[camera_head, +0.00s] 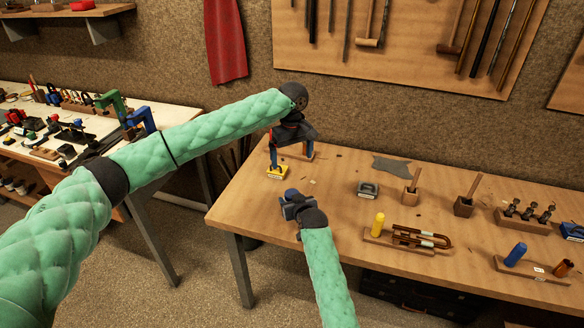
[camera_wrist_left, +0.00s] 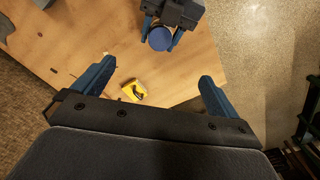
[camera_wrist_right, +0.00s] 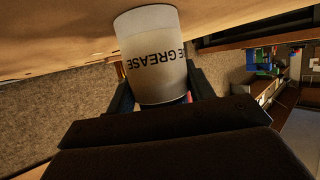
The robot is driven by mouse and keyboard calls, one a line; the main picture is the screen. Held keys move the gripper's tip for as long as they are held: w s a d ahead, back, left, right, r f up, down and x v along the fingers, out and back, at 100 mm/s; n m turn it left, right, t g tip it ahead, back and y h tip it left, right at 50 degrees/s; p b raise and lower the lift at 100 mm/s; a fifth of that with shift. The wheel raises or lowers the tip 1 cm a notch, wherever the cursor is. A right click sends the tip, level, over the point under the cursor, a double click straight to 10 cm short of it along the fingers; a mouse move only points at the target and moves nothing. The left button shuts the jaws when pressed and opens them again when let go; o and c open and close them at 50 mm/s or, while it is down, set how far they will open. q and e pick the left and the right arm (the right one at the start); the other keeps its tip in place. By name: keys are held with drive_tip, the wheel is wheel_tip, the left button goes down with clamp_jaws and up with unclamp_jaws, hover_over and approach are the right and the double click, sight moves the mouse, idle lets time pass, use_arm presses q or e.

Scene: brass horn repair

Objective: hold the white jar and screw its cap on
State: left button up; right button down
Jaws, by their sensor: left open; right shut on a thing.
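The white jar (camera_wrist_right: 150,50) marked GREASE is between the fingers of my right gripper (camera_head: 291,203), which is shut on it. Its lettering appears upside down in the right wrist view. A round blue cap (camera_wrist_left: 160,39) shows between the right fingers in the left wrist view, at the jar's end. I cannot tell whether it is seated or tight. My left gripper (camera_head: 291,153) is open and empty above the table's left end, apart from the jar. Its two spread fingers also show in the left wrist view (camera_wrist_left: 157,70).
A small yellow box (camera_head: 277,172) sits on the wooden table (camera_head: 335,190) below my left gripper. A grey block (camera_head: 368,190), tool holders and a rack with brass tubing (camera_head: 420,238) stand to the right. My right gripper is at the table's front left edge.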

use_arm(q)
wheel_tip(320, 180, up, 2)
idle(0.4)
use_arm(e)
drive_tip(key=shift+c, duration=2.4)
unclamp_jaws()
use_arm(q)
drive_tip(key=shift+f, duration=0.1)
use_arm(e)
drive_tip(key=shift+s, duration=0.1)
drive_tip(key=shift+s+d+r, duration=0.1)
drive_tip(key=shift+s, duration=0.15)
drive_tip(key=b+v, duration=0.2)
drive_tip(key=v, duration=0.4)
use_arm(q)
drive_tip(key=shift+f, duration=1.15)
use_arm(e)
drive_tip(key=shift+s+d+r, duration=0.15)
drive_tip(key=shift+s+r, duration=0.15)
drive_tip(key=shift+s, duration=0.15)
